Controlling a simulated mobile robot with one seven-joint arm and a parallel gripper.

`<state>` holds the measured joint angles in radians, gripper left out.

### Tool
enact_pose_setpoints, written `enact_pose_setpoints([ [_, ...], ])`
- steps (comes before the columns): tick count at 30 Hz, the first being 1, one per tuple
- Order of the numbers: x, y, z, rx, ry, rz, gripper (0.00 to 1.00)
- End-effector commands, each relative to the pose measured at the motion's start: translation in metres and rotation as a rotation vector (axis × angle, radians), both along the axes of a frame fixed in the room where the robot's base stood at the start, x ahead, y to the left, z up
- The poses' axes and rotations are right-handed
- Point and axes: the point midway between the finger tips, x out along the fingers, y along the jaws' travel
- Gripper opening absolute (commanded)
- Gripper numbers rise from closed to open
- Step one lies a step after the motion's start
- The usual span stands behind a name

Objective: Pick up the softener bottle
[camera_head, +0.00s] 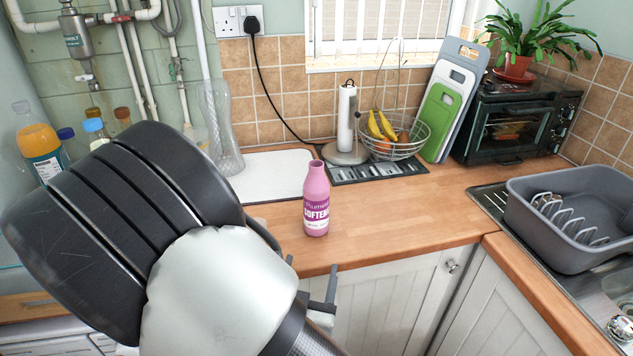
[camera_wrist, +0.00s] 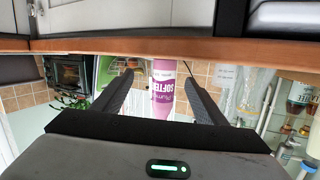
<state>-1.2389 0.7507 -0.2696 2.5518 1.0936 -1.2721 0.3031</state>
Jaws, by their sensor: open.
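The pink softener bottle (camera_head: 316,200) stands upright on the wooden worktop (camera_head: 400,210), close to its front edge. Its purple label faces me. My gripper (camera_head: 312,277) shows in the head view just below and in front of the worktop edge, partly hidden behind my own arm. In the wrist view the picture is upside down, and the bottle (camera_wrist: 162,90) appears between the two dark fingers of my gripper (camera_wrist: 160,85). The fingers are open and apart from the bottle, with nothing held.
A wire fruit basket (camera_head: 394,137), a paper towel holder (camera_head: 346,125) and a glass vase (camera_head: 220,130) stand behind the bottle. A grey dish tub (camera_head: 575,215) is at the right by the sink. The worktop right of the bottle is clear. Cabinet doors (camera_head: 385,310) lie below the edge.

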Motion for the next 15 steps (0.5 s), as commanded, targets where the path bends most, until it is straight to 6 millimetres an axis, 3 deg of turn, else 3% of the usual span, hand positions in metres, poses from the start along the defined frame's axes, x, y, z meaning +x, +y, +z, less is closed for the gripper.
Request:
enact_pose_setpoints([
  [6,-0.012,0.004,0.006,-0.104,-0.176,0.043,0.66],
  [15,0.024,0.002,0.002,-0.101,-0.191,0.043,0.66],
])
